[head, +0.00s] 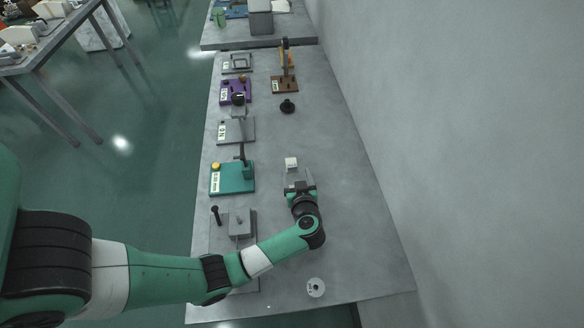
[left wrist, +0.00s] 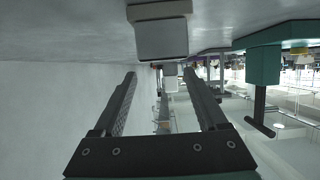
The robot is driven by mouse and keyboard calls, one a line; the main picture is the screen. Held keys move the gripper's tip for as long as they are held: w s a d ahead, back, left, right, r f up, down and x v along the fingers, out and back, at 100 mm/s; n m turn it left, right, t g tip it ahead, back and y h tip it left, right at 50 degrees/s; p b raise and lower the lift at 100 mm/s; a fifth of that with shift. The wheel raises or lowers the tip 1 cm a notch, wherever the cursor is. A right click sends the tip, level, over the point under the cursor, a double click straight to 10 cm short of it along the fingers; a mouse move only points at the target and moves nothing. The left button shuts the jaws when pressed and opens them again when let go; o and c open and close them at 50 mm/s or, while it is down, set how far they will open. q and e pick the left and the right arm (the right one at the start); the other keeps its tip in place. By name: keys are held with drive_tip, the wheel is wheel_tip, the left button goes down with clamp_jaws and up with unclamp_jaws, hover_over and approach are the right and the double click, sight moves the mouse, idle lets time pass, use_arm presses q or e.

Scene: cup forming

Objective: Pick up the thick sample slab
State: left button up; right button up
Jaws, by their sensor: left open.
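A small white block (head: 291,162), which looks like the thick sample slab, sits on the grey table just beyond my left gripper (head: 298,178). In the left wrist view, where the table is at the top, the pale block (left wrist: 162,38) is ahead of and above the middle of the open jaws (left wrist: 160,76). The jaws are empty and apart from the block. Whether other slabs lie close by is hard to tell. My right gripper is not in view.
A teal press stand (head: 232,178) stands left of the block, with grey (head: 236,130) and purple (head: 236,92) stations farther back. A grey fixture (head: 240,222) is by my forearm. The table's right side is clear up to the wall.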

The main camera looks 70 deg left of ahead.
sight(293, 167)
use_arm(q)
drive_tip(key=x, duration=0.1)
drive_tip(key=b+x, duration=0.1)
drive_tip(key=x, duration=0.1)
drive_tip(key=b+x, duration=0.1)
drive_tip(key=shift+s+a+f, duration=0.25)
drive_tip(key=shift+s+a, duration=0.05)
drive_tip(key=shift+w+a, duration=0.1)
drive_tip(key=shift+r, duration=0.1)
clamp_jaws()
